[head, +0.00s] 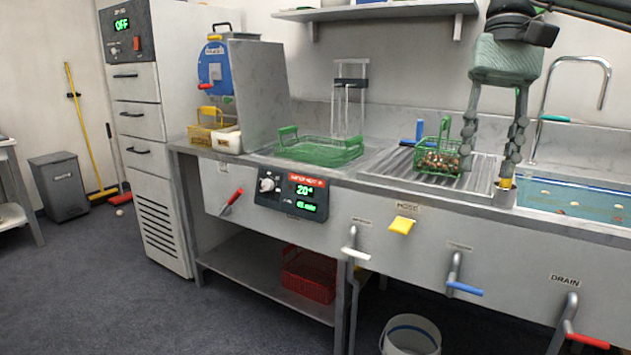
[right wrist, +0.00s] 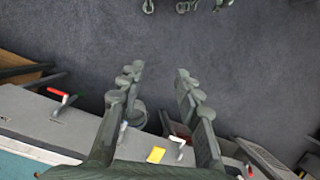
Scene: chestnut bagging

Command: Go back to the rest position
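My right gripper (head: 487,172) hangs from the upper right of the head view with its fingers pointing down and spread. It is in front of the counter, between the chestnut basket and the sink in the picture. In the right wrist view the two fingers (right wrist: 159,72) are apart with nothing between them, and floor and the counter front show beyond. A small green basket (head: 421,152) with brown chestnuts (head: 440,163) stands on the ribbed drainboard (head: 385,168), apart from the fingers. My left gripper does not show in the head view.
A green wire tray (head: 318,150) sits on the counter. The sink (head: 580,203) at right holds water with floating bits. Handles project from the counter front, including a red drain handle (head: 588,341). A bucket (head: 410,335) stands below. Floor at left is mostly clear.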

